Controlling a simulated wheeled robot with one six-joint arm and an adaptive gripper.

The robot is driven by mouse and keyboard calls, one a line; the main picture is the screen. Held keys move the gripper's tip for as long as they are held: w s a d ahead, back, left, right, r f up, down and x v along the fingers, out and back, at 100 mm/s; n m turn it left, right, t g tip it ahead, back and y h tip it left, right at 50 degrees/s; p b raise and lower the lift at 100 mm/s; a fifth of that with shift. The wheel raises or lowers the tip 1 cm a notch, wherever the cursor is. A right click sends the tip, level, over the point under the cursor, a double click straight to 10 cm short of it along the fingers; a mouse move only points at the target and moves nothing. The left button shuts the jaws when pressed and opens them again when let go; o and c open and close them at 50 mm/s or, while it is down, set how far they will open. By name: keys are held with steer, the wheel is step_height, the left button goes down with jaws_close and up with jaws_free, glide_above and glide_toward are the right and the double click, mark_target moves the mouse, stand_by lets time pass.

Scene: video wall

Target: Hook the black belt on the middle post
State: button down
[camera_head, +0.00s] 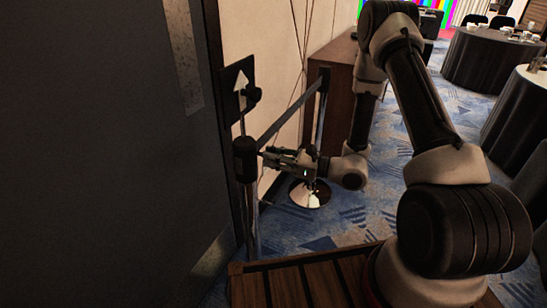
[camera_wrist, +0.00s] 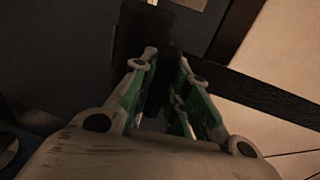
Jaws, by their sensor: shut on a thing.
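My gripper (camera_head: 272,157) is shut and reaches left to a dark post with a thick black head (camera_head: 245,160). The black belt (camera_head: 290,112) stretches from beside this head up and right to a farther post (camera_head: 321,110) with a round shiny base (camera_head: 310,194). In the wrist view my gripper (camera_wrist: 167,72) has its green-sided fingers around a dark piece, which looks like the belt's end. The belt (camera_wrist: 265,96) runs off to the right there. My fingers and the dark tones hide whether the belt end touches the near post's head. I cannot tell which post is the middle one.
A sign with a white arrow (camera_head: 241,84) rises above the near post. A dark door or panel (camera_head: 100,150) fills the left. A wooden cabinet (camera_head: 338,80) stands behind the farther post. Round tables with dark cloths (camera_head: 485,62) are at the right. Patterned carpet lies between.

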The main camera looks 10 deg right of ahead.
steer(key=shift+s+a+f, duration=0.1)
steer(key=shift+s+a, duration=0.05)
steer(key=shift+s, duration=0.15)
steer(key=c, duration=1.4)
jaws_free()
steer(key=shift+o, duration=0.2)
steer(key=shift+d, duration=0.2)
steer(key=v, duration=1.1)
steer(key=shift+d, duration=0.25)
steer(key=shift+s, duration=0.15)
